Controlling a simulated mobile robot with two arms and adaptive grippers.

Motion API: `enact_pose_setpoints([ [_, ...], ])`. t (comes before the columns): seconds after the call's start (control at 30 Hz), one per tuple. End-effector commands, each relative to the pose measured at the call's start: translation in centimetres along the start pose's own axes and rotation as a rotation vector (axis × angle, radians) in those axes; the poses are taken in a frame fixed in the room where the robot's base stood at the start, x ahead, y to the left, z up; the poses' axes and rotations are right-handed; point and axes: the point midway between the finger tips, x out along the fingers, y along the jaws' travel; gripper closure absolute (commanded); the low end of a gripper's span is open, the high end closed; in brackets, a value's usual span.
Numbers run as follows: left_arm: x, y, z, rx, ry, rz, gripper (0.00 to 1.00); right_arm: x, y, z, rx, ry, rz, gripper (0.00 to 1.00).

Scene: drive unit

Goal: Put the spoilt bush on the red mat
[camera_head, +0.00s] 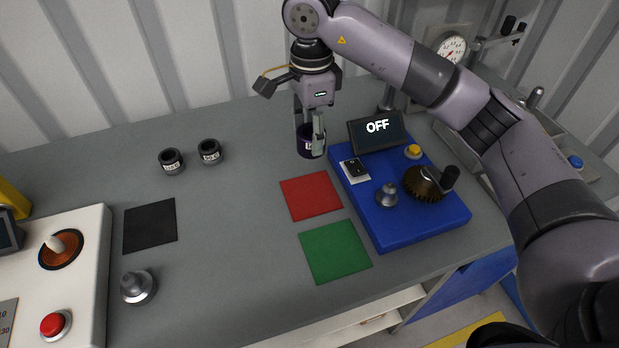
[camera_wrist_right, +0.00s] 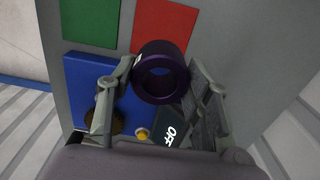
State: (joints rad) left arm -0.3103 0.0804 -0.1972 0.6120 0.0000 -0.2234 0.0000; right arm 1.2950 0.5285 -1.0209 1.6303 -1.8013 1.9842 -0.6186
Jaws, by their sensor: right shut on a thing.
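A dark purple ring-shaped bush (camera_head: 306,147) with a pale label hangs in my right gripper (camera_head: 311,125), which is shut on it. In the right wrist view the bush (camera_wrist_right: 161,72) sits between the fingers of the gripper (camera_wrist_right: 158,95), its bore showing. The red mat (camera_head: 312,195) lies flat and empty on the grey bench, nearer the camera than the bush; it also shows in the wrist view (camera_wrist_right: 162,26). The bush appears above the bench behind the mat; its exact height is hard to tell. My left gripper is not in view.
Two dark labelled bushes (camera_head: 172,161) (camera_head: 210,151) stand at the back left. A black mat (camera_head: 150,225) and a green mat (camera_head: 335,251) are bare. A blue drive unit (camera_head: 430,221) with an OFF screen (camera_head: 377,128) stands right of the red mat. A metal knob-like part (camera_head: 137,287) stands front left.

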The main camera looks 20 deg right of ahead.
Motion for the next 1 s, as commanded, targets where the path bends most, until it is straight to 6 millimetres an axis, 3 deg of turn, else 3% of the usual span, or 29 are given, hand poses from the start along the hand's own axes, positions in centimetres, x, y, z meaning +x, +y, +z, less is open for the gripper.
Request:
enact_pose_setpoints([
  [0.17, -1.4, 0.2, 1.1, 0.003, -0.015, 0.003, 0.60, 4.4, 0.0, 0.0, 0.002, -0.002, 0.002, 0.79],
  [0.4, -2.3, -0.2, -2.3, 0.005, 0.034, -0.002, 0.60, 9.2, 0.0, 0.0, 0.001, -0.002, -0.002, 0.79],
  [0.57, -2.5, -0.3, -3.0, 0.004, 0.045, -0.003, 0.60, 10.3, -0.1, 0.0, 0.002, -0.002, -0.004, 0.79],
  [0.9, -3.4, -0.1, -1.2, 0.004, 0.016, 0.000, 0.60, 14.3, -0.1, 0.0, 0.001, -0.001, -0.002, 0.79],
  [1.0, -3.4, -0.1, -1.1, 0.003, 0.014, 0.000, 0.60, 14.6, -0.1, 0.0, -0.001, -0.002, -0.004, 0.79],
])
